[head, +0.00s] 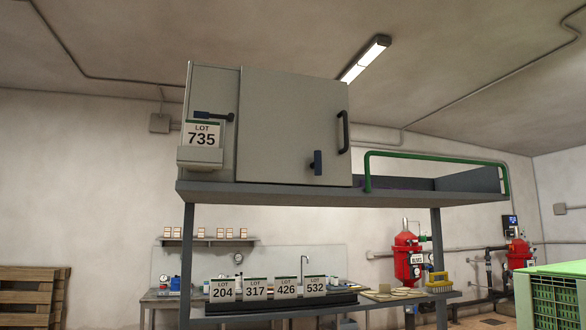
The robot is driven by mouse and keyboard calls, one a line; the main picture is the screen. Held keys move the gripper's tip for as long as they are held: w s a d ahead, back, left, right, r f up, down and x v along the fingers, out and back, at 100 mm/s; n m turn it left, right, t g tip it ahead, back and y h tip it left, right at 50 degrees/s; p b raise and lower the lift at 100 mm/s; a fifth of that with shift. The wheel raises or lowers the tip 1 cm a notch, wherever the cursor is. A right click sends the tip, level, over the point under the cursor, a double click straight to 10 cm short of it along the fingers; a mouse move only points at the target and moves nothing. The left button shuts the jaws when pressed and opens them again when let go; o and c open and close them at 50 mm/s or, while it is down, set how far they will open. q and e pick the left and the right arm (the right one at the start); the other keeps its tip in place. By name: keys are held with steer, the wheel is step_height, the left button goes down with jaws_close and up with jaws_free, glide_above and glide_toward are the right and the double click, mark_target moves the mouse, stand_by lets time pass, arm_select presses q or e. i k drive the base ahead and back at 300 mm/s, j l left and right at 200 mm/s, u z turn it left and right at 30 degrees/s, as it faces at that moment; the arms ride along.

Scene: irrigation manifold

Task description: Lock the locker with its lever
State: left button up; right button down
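The locker (285,120) is a grey box on a raised shelf, with its front door closed against the body as far as I can see. A black bar handle (344,132) is upright at the door's right edge. I cannot tell whether the door is latched. Neither of my grippers is in view.
The raised shelf (300,193) has a green rail (435,157) at its right. Below is a bench with several lot cards (255,288). Red tanks (407,258) stand behind right, a green crate (553,295) at front right, and wooden pallets (30,292) at left.

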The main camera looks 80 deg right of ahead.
mark_target(316, 164)
steer(key=z, duration=2.75)
